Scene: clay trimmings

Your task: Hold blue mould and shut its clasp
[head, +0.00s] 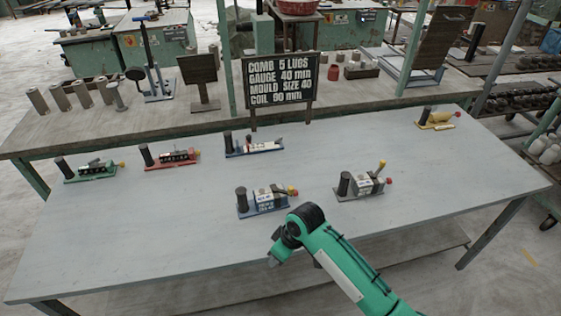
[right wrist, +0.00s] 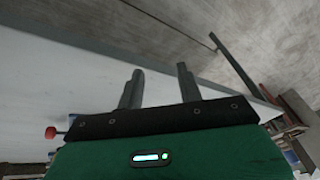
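Two moulds have blue bases. One mould (head: 265,201) is at the table's front middle, with a black post, a pale labelled block and a yellow and red-tipped part at its right end. The other (head: 253,147) lies further back, with a black post and a red knob. Whether either clasp is shut is too small to tell. My right gripper (right wrist: 160,70) is empty in the right wrist view, its two fingers apart. In the head view its arm reaches in from the lower right, just in front of the front blue mould. My left gripper is not in view.
A grey mould (head: 361,185) with a raised yellow lever stands right of the front blue one. Green (head: 90,171), red (head: 170,157) and yellow (head: 436,120) moulds sit further off. A black sign (head: 281,80) stands behind. The table (head: 130,240) is clear at front left.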

